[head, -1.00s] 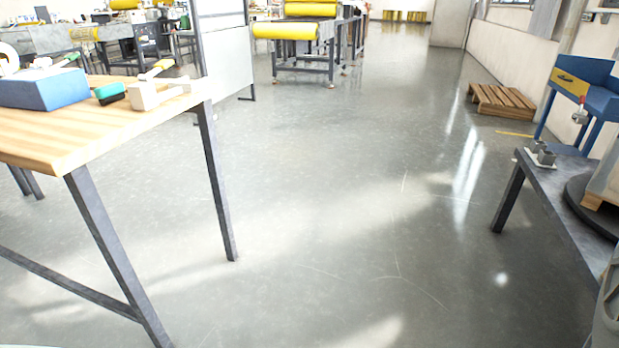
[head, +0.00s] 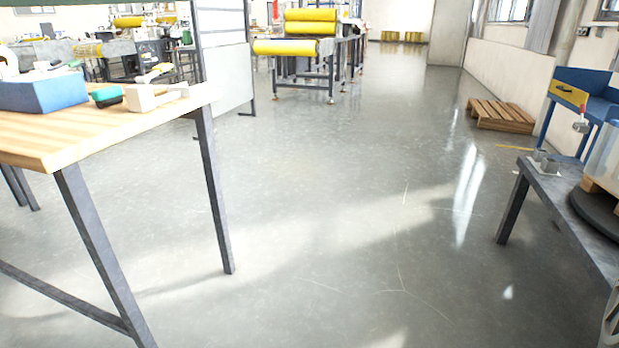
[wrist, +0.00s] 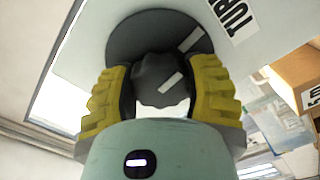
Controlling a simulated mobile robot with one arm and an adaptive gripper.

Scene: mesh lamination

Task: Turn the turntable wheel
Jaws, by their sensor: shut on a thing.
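The turntable wheel (wrist: 160,82) is a dark, lobed knob with a white mark, seen in the wrist view. It sits on a dark round plate (wrist: 125,40) with another white mark, on a pale panel (wrist: 275,22) with black lettering that starts "TUR". My gripper (wrist: 162,95) has its yellow-padded fingers shut on the wheel, one on each side. In the head view, a dark round turntable (head: 592,214) lies on the grey table at the right edge, with a wooden piece and a pale, clear-looking item on it, cut off by the frame. My gripper is not seen there.
A wooden table (head: 120,125) with tools and a blue box (head: 40,93) stands at the left. The grey table (head: 560,195) stands at the right, with a blue stand (head: 580,85) behind it. A pallet (head: 500,115) lies farther back. The floor between is clear.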

